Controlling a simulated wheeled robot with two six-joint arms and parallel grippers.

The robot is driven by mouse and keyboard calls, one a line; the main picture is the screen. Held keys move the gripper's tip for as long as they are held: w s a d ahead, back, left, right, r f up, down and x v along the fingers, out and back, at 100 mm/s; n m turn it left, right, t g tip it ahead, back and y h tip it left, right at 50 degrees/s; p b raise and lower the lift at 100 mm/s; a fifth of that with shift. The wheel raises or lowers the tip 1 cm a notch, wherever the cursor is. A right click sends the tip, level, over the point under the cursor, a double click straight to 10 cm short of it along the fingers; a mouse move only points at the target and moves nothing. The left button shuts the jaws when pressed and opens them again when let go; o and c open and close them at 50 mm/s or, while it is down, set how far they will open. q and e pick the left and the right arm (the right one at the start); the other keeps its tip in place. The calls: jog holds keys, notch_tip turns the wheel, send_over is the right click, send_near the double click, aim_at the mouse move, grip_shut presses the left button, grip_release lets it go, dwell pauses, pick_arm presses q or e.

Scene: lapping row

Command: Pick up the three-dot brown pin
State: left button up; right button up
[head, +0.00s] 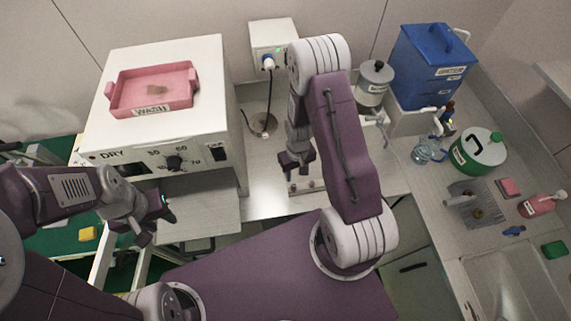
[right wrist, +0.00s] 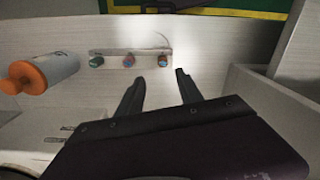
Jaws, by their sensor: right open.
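In the right wrist view a pale strip (right wrist: 145,52) bears a row of three small pins. The left pin (right wrist: 96,61) is greenish, the middle pin (right wrist: 129,61) is reddish with blue, and the right pin (right wrist: 162,60) is brownish-red with some blue. Their dots are too small to read. My right gripper (right wrist: 158,88) is open and empty, its fingertips short of the strip and below the middle and right pins in the picture. In the head view my right gripper (head: 297,166) hangs over the bench and partly hides the strip. My left gripper (head: 157,222) looks open and empty.
A white bottle with an orange cap (right wrist: 40,74) lies left of the strip in the right wrist view. In the head view a white oven (head: 195,75) with a pink tray (head: 188,78) stands left. A steel canister (head: 373,85) and blue container (head: 430,65) stand right.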

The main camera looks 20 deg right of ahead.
aim_at(294, 186)
notch_tip(294, 186, down, 5)
jog(key=shift+s+a+r+p, duration=0.1)
jog(key=shift+a+r+p, duration=0.05)
jog(key=shift+p, duration=0.2)
jog(key=f+b, duration=0.3)
jog(key=f, duration=0.1)
jog(key=shift+s+a+f, duration=0.1)
jog(key=shift+s+a, duration=0.15)
jog(key=shift+a, duration=0.05)
jog(key=shift+w+d, duration=0.1)
jog(key=shift+w, duration=0.05)
jog(key=c, duration=0.9)
pick_arm(q)
jog(key=shift+s+a+f, duration=0.2)
jog(key=shift+a+f, duration=0.05)
jog(key=shift+f, duration=0.3)
jog(key=shift+s+a+f, duration=0.2)
jog(key=shift+a+f, duration=0.05)
jog(key=shift+f, duration=0.3)
pick_arm(e)
grip_shut()
